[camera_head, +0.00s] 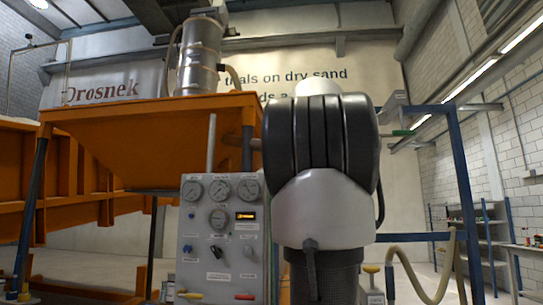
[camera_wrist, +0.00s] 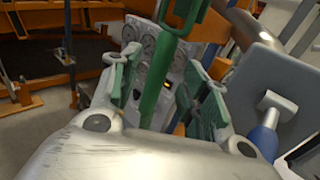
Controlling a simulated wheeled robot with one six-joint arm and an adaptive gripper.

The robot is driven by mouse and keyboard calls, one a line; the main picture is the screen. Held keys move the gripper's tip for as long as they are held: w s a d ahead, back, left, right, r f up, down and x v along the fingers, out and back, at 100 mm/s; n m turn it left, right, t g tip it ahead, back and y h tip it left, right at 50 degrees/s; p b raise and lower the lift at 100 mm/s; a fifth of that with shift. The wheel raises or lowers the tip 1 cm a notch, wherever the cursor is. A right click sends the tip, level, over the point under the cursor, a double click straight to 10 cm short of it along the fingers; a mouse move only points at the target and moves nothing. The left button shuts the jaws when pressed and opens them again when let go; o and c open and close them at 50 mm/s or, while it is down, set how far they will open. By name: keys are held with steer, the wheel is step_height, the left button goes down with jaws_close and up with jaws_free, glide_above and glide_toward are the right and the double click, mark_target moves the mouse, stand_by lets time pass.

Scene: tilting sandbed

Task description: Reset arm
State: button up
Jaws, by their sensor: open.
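My gripper (camera_wrist: 163,72) shows in the wrist view, with its two green-padded fingers apart. A green bar (camera_wrist: 157,85) runs up between the fingers in the picture; I cannot tell its depth or whether a finger touches it. Beyond them is the grey control panel (camera_wrist: 181,60) with dials, seen tilted. In the head view my arm stands upright right of centre and my gripper is not visible. The control panel (camera_head: 217,261) stands just left of my arm there, with gauges, knobs and a small lit display.
An orange hopper (camera_head: 150,135) with a metal cylinder (camera_head: 199,55) above it stands at left. A blue frame (camera_head: 463,170) and a hanging hose (camera_head: 437,291) are at right. Shelves (camera_head: 490,235) stand along the right wall. Pale floor shows behind.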

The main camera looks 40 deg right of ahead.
steer(key=s+a+f+n+g+y, duration=0.25)
steer(key=a+f+n, duration=0.4)
steer(key=f, duration=0.35)
steer(key=s+a+f+n+g+y, duration=0.1)
steer(key=s+a+f+n+g, duration=0.15)
steer(key=a+f+n, duration=0.55)
steer(key=s+a+f+n+g+y, duration=0.1)
steer(key=a+f+n+g, duration=0.35)
steer(key=f, duration=0.65)
steer(key=s+a+f+n+g, duration=0.2)
steer(key=s+f+n, duration=0.4)
steer(key=f+n, duration=0.3)
steer(key=s+a+f+n+g+h, duration=0.1)
steer(key=s+a+f+n+g, duration=0.1)
steer(key=s+f+n, duration=0.5)
step_height(320, 180, down, 4)
steer(key=n, duration=0.3)
steer(key=shift+s+a+r, duration=0.15)
steer(key=shift+a+r, duration=0.05)
